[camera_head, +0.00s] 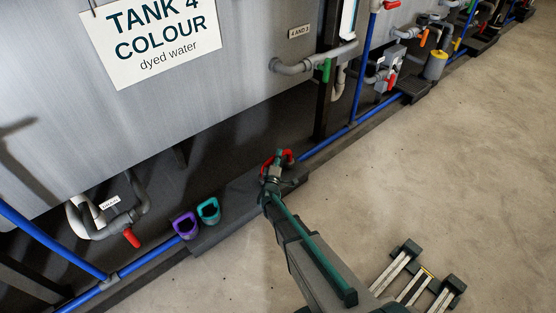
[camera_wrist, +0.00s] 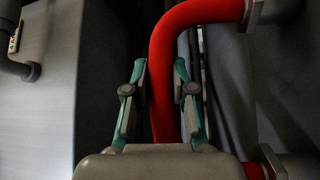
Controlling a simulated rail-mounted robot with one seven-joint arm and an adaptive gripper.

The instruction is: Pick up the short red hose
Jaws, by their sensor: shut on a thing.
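The short red hose (camera_wrist: 162,65) runs up between my fingers in the wrist view and bends right at the top. Its upper end meets a grey metal fitting (camera_wrist: 257,12); a second red end meets another fitting (camera_wrist: 270,162) at lower right. In the head view the hose (camera_head: 288,155) shows as a small red curve at my gripper (camera_head: 274,164), low beside the tank. My gripper (camera_wrist: 160,72) has a green-edged finger on each side of the hose and is shut on it. The exact finger contact is partly hidden.
A purple holder (camera_head: 185,226) and a teal holder (camera_head: 209,211) stand left of my gripper on a dark plinth. The Tank 4 wall (camera_head: 200,110) rises behind. A blue pipe (camera_head: 325,143) runs along the floor edge. The concrete floor (camera_head: 480,150) at right is clear.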

